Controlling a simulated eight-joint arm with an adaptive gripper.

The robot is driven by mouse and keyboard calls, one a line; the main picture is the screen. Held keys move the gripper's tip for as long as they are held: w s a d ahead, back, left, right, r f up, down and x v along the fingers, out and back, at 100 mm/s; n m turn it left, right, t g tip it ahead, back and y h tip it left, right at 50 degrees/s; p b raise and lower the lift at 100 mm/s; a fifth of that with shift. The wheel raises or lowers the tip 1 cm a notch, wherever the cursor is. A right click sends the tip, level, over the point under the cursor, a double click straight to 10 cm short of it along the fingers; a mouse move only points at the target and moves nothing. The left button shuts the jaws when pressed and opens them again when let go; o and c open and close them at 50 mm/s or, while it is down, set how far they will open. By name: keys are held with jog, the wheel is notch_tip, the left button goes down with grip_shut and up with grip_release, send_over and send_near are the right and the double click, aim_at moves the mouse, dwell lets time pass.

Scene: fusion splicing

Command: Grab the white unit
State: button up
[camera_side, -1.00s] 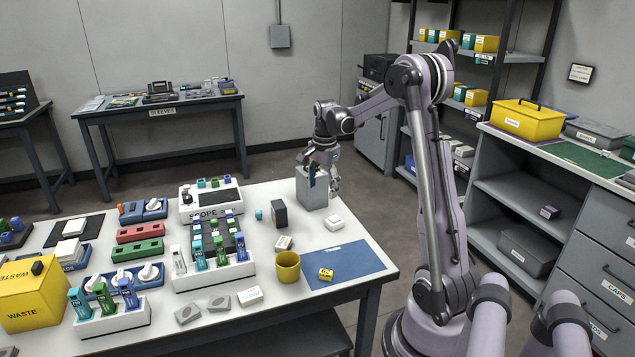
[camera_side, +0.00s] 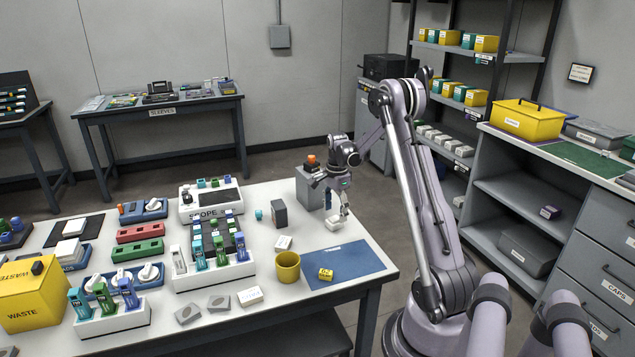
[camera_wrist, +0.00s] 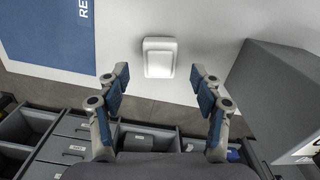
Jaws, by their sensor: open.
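The white unit (camera_wrist: 159,57) is a small rounded white block lying on the white table. In the wrist view it sits at upper middle, just beyond the gap between my fingertips. My gripper (camera_wrist: 160,82) is open and empty, with its blue-padded fingers spread wider than the unit. In the side view my gripper (camera_side: 338,212) points down above the right part of the table, directly over the white unit (camera_side: 334,223). The fingers partly hide the unit there.
A grey block (camera_side: 309,188) stands close behind the unit. A blue mat (camera_side: 350,265) with a small yellow item (camera_side: 325,274) lies in front, beside a yellow cup (camera_side: 287,267). A dark box (camera_side: 279,213) and a small white item (camera_side: 284,243) are to the left.

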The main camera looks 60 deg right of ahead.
aim_at(335, 218)
jog(key=shift+f, duration=1.8)
jog(key=c, duration=1.2)
jog(key=shift+c, duration=0.2)
